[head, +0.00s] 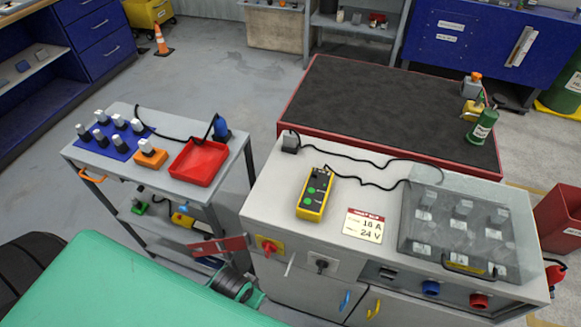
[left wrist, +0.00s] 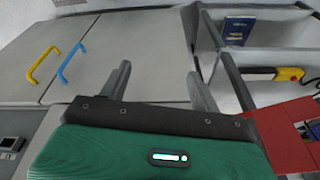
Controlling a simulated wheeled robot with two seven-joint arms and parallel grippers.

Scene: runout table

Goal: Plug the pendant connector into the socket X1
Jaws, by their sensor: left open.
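The yellow pendant (head: 314,194) with green buttons lies on the grey cabinet top in the head view. A black cable runs from it across the top; I cannot tell where its connector is. A blue plug-like piece (head: 222,131) with a black cable is at the trolley's right edge. A blue round socket (head: 431,288) and a red one (head: 478,301) are on the cabinet front; no X1 label is readable. My left gripper (left wrist: 159,85) is open and empty before the cabinet doors in the left wrist view. My right gripper is not in view.
The trolley (head: 98,168) carries a red tray (head: 199,161) and several small connectors on a blue mat (head: 106,153). A clear cover (head: 460,232) stands over several items on the cabinet. A red plate (head: 218,245) sticks out between trolley and cabinet. Yellow (left wrist: 42,65) and blue (left wrist: 72,62) door handles protrude.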

